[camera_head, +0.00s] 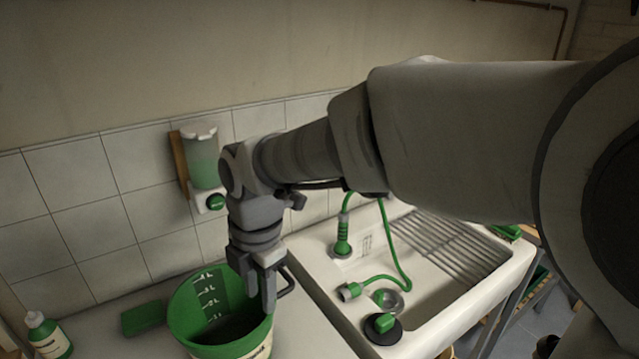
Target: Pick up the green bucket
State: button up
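The green bucket (192,312) stands on the counter at the lower left of the head view. It is open at the top, with white litre marks on its inner wall and a pale label low on its outside; its bottom edge is cut off by the frame. My gripper (270,296) points down at the bucket's right rim, beside the sink. Its fingers overlap the rim in the picture. I cannot tell whether they touch it, straddle it or are closed on it. A dark bar, perhaps the bucket's handle or a finger part, shows right of the fingers.
A white sink (455,295) with a green hose (393,235) and a drain rack lies right of the bucket. A green sponge (142,318) and a bottle (47,336) stand to its left. A soap dispenser (200,165) hangs on the tiled wall behind.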

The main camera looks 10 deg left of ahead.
aim_at(258, 346)
jog(key=shift+n, duration=0.4)
jog(key=f, duration=0.4)
jog(key=a+f, duration=0.1)
jog(key=f, duration=0.3)
jog(key=f+b, duration=0.1)
jog(key=f, duration=0.3)
jog(key=shift+w+a+f, duration=0.1)
jog(key=shift+w+a, duration=0.1)
jog(key=shift+a, duration=0.2)
jog(key=shift+w+a+f, duration=0.1)
jog(key=shift+f, duration=0.8)
jog(key=shift+w+a+f, duration=0.15)
jog(key=shift+f, duration=0.7)
jog(key=shift+w+a+f, duration=0.1)
jog(key=shift+f, duration=0.8)
grip_shut()
